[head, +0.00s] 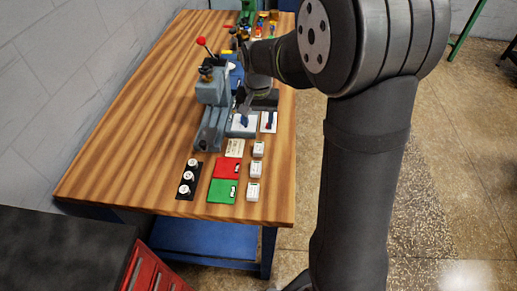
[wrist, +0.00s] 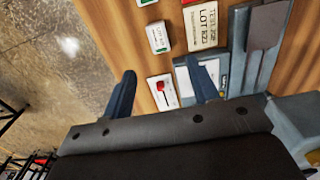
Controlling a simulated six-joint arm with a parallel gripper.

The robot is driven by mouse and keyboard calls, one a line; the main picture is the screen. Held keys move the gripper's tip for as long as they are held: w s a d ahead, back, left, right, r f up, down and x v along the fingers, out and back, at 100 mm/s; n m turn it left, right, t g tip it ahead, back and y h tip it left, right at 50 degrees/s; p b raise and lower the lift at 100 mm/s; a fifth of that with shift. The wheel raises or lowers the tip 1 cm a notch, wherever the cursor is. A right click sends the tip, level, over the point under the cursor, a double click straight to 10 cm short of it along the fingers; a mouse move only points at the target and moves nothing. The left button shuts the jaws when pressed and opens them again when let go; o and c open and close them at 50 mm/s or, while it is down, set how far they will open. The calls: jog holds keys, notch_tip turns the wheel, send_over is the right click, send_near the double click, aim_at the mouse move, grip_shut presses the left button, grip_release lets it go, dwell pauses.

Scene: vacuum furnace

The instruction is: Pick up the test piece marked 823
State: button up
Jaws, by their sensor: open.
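Several small white blocks stand in a column along the table's right side; the nearest to my gripper (head: 257,121) is a white block (head: 258,149). This white block shows in the wrist view (wrist: 158,37) with dark lettering that seems to begin with LOT; its number is too small to read surely. A cream card (head: 235,147) beside it seems to read TEST and LOT 823 in the wrist view (wrist: 203,24). My gripper is open and empty in the wrist view (wrist: 159,70), its two fingers apart, over a small white plate with a red-tipped mark (wrist: 163,91).
A grey bench device (head: 211,92) with a red-knobbed lever stands left of my gripper. Red (head: 227,168) and green (head: 222,191) cards and a black rack (head: 187,179) with white round tops lie nearer. The wooden table's (head: 130,150) left part is clear.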

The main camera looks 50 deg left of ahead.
send_over(259, 147)
jog(key=f, duration=0.5)
jog(key=shift+a, duration=0.25)
jog(key=shift+d+f, duration=0.2)
jog(key=shift+f, duration=2.55)
jog(key=shift+c, duration=0.4)
grip_shut()
